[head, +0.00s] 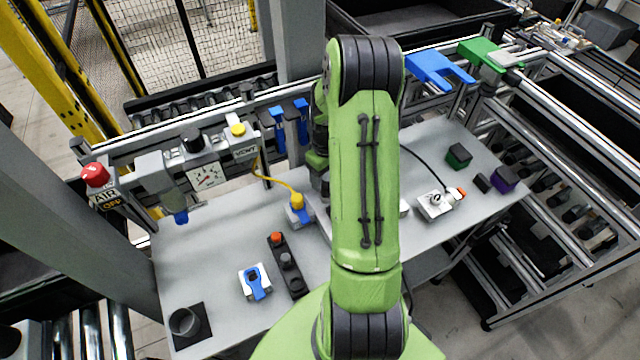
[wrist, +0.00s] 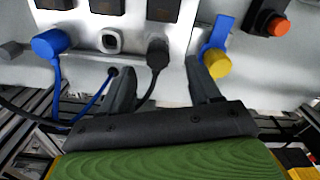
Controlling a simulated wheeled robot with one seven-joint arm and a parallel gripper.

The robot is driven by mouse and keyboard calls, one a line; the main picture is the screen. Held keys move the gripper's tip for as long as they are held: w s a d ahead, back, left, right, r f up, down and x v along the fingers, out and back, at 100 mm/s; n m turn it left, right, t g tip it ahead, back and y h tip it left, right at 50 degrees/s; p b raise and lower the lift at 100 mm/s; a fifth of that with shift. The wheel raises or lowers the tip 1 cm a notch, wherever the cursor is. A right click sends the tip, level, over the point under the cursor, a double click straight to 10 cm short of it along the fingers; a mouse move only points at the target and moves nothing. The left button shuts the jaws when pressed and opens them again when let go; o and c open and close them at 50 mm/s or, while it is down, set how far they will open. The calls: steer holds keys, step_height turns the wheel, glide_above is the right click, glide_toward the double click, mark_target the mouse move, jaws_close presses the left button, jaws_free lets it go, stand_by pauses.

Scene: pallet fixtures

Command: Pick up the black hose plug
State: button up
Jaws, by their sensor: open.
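In the wrist view, the black hose plug (wrist: 157,54) sits against a pale panel, with its black hose hanging down from it. My gripper (wrist: 157,72) is open, with one dark finger to the left of the plug and the other to its right. The plug lies between the fingertips or just beyond them; contact is not visible. In the head view, my green arm hides the gripper and I cannot make out this plug.
In the wrist view, a blue plug (wrist: 50,43) with a blue hose is at left. A yellow plug (wrist: 217,64) beside a blue lever (wrist: 221,33) is close to the right finger. An orange-capped black part (wrist: 270,18) is farther right.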

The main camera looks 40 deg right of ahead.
mark_target(326, 185)
steer(key=f, duration=0.5)
steer(key=shift+w+d+f+p, duration=0.25)
steer(key=shift+w+p, duration=0.05)
steer(key=shift+p, duration=0.1)
steer(key=shift+s+a, duration=0.1)
steer(key=shift+s, duration=0.05)
steer(key=shift+r, duration=0.1)
steer(key=shift+c, duration=1)
steer(key=c, duration=0.9)
